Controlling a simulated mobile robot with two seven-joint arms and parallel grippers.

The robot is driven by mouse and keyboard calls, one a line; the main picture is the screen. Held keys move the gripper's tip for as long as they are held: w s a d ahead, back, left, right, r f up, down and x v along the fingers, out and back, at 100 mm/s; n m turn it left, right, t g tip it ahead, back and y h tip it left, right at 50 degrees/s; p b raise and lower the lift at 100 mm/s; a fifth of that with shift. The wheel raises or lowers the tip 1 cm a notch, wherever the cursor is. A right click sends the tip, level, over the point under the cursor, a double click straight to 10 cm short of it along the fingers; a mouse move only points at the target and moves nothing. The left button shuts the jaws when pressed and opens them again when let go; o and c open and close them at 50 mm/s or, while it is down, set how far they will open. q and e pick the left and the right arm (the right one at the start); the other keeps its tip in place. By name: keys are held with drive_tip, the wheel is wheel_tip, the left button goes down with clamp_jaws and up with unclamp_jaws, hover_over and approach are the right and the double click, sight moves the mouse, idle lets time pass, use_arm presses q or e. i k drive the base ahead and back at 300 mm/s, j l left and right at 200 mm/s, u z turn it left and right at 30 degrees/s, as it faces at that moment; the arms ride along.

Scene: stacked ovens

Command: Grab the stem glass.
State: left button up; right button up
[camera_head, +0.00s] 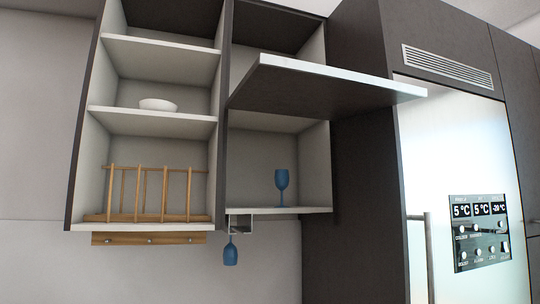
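A blue stem glass (281,180) stands upright on the bottom shelf of the right wall cabinet, under its raised door. A second blue stem glass (230,252) hangs upside down from a small holder (240,225) beneath the same cabinet.
The raised cabinet door (315,88) juts out above the upright glass. The left open cabinet holds a white bowl (158,105) and a wooden rack (150,195), with a wooden peg rail (148,238) below. A tall fridge (460,150) with a vertical handle stands at the right.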

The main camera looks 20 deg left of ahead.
sight(281, 178)
drive_tip(key=i+l+u, duration=0.2)
drive_tip(key=i+l, duration=0.2)
drive_tip(key=i, duration=0.2)
drive_tip(key=i+l+u, duration=0.15)
drive_tip(key=i+l, duration=0.3)
drive_tip(key=i, duration=0.1)
